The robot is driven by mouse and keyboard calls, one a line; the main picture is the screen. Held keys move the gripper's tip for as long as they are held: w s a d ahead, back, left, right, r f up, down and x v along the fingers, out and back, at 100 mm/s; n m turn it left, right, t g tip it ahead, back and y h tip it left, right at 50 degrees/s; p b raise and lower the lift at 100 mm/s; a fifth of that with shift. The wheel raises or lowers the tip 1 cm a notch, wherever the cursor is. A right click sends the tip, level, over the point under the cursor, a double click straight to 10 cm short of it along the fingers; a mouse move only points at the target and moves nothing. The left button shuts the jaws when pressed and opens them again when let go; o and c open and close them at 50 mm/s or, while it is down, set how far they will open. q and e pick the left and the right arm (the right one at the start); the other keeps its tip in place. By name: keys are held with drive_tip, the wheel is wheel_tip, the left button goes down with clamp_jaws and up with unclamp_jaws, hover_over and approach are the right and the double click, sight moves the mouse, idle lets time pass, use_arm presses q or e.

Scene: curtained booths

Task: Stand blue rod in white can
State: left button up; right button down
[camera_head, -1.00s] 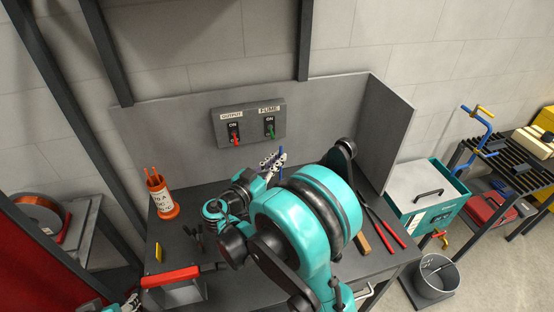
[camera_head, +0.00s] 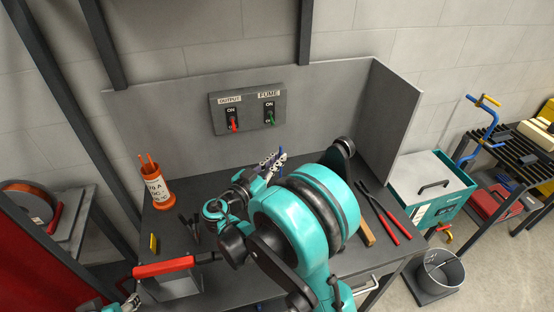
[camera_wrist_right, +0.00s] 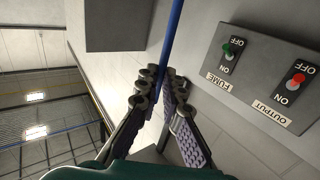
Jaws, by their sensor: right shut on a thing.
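The blue rod (camera_wrist_right: 174,35) runs between the fingertips of my right gripper (camera_wrist_right: 160,90) in the right wrist view and extends up past them. In the head view, my right gripper (camera_head: 270,163) is held over the bench, shut on the rod; only a little of the rod shows there. My teal arm hides much of the bench middle. I cannot make out a white can in either view. Part of my left gripper (camera_head: 130,302) shows at the lower left edge of the head view; its jaw state is unclear.
An orange holder (camera_head: 158,195) with a white label and orange rods stands at the bench's left. Behind it is a switch panel (camera_head: 248,107). A red-handled tool (camera_head: 392,225) lies at right. A teal box (camera_head: 455,205) and metal bucket (camera_head: 440,272) are beyond the bench.

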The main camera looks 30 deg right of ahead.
drive_tip(key=shift+f+b, duration=1.7)
drive_tip(key=shift+f, duration=0.25)
drive_tip(key=c, duration=1.6)
unclamp_jaws()
drive_tip(key=shift+a, duration=0.1)
drive_tip(key=v, duration=1.1)
drive_tip(key=shift+s+a, duration=0.2)
drive_tip(key=shift+a, duration=0.15)
